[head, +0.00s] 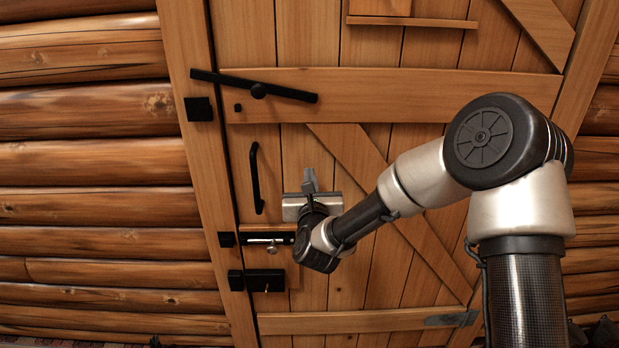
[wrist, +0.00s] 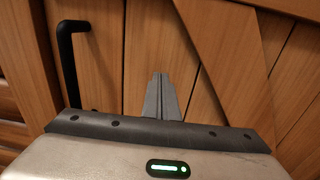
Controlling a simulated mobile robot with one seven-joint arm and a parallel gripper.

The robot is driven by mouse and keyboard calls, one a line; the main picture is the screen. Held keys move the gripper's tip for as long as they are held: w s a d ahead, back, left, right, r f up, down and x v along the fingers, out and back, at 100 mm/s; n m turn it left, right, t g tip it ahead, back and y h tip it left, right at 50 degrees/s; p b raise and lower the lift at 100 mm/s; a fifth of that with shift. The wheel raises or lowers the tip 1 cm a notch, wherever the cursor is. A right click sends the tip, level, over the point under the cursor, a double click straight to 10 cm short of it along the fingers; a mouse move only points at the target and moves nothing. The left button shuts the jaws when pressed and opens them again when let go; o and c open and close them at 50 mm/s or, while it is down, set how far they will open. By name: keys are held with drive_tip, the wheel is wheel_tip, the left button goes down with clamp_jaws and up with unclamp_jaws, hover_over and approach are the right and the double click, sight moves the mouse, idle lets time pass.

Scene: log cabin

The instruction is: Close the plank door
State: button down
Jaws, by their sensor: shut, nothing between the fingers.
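The plank door (head: 345,225) stands in its frame (head: 195,150), flush or nearly so; a thin dark line runs down its left edge. I cannot tell whether it is fully seated. A black latch bar (head: 285,94) on the upper rail is tilted, its left end raised above a black keeper (head: 199,108) on the frame. A black pull handle (head: 256,178) is below it and also shows in the wrist view (wrist: 68,60). My gripper (head: 310,180) is shut and empty, right of the handle, its fingertips (wrist: 160,95) pointing at the planks; contact is unclear.
A sliding bolt (head: 268,240) and a black lock box (head: 264,281) sit low on the door's left side, with matching black keepers on the frame. A hinge (head: 450,319) is at lower right. Log walls (head: 95,170) flank the frame. A diagonal brace (head: 400,210) crosses the door.

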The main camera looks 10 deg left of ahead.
drive_tip(key=shift+w, duration=0.25)
